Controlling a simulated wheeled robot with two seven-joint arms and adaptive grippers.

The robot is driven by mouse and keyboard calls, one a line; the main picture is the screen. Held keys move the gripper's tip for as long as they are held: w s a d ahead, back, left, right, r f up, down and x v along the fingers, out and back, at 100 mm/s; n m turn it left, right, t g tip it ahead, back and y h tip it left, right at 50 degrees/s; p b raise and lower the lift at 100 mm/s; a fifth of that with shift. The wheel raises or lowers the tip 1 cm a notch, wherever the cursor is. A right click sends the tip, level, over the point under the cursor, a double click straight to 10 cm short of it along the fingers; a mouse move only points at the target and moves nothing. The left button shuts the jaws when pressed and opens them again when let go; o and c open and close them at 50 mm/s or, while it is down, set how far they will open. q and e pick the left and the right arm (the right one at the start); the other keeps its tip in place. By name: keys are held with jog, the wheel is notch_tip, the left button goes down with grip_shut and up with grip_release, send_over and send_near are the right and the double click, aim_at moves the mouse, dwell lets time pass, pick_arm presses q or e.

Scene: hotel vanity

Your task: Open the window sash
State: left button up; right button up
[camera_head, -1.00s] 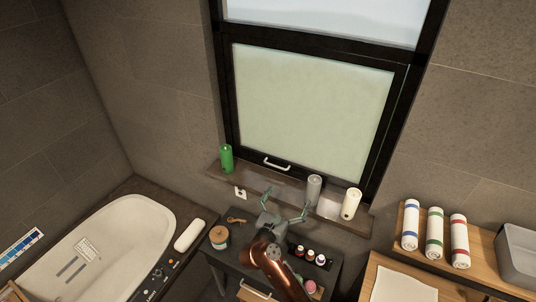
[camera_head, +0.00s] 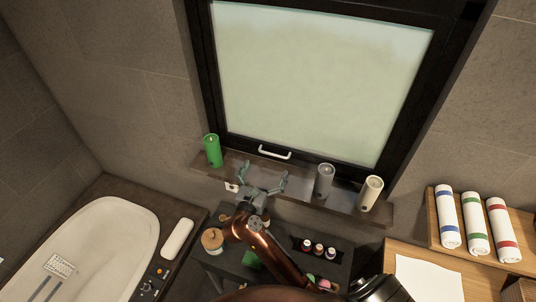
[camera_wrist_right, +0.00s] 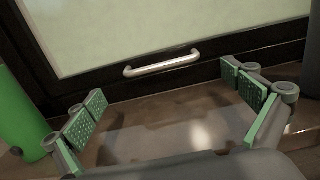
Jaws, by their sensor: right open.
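The window sash (camera_head: 318,75) has a dark frame and a frosted pane, and it looks shut. Its light metal handle (camera_head: 274,153) is on the bottom rail, and it also shows in the right wrist view (camera_wrist_right: 162,64). My right gripper (camera_head: 264,174) is open and empty over the window sill, below and in front of the handle. In the right wrist view its padded fingers (camera_wrist_right: 172,112) are spread wide, with the handle beyond them and between them, not touching. My left gripper is not in view.
Below is a dark cabinet with small bottles (camera_head: 318,249) and a jar (camera_head: 212,240). Rolled towels (camera_head: 474,224) lie at right.

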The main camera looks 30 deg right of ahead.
aim_at(273, 154)
jog(key=shift+w+d+f, duration=0.1)
jog(key=shift+w+f, duration=0.2)
jog(key=shift+f, duration=0.05)
jog(key=shift+w+d, duration=0.25)
jog(key=p+x, duration=0.1)
jog(key=x, duration=0.5)
jog(key=shift+r+p, duration=0.15)
jog(key=shift+p, duration=0.2)
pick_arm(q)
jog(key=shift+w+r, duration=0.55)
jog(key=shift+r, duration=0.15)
pick_arm(e)
jog(key=shift+w+d, duration=0.2)
jog(key=shift+d, duration=0.2)
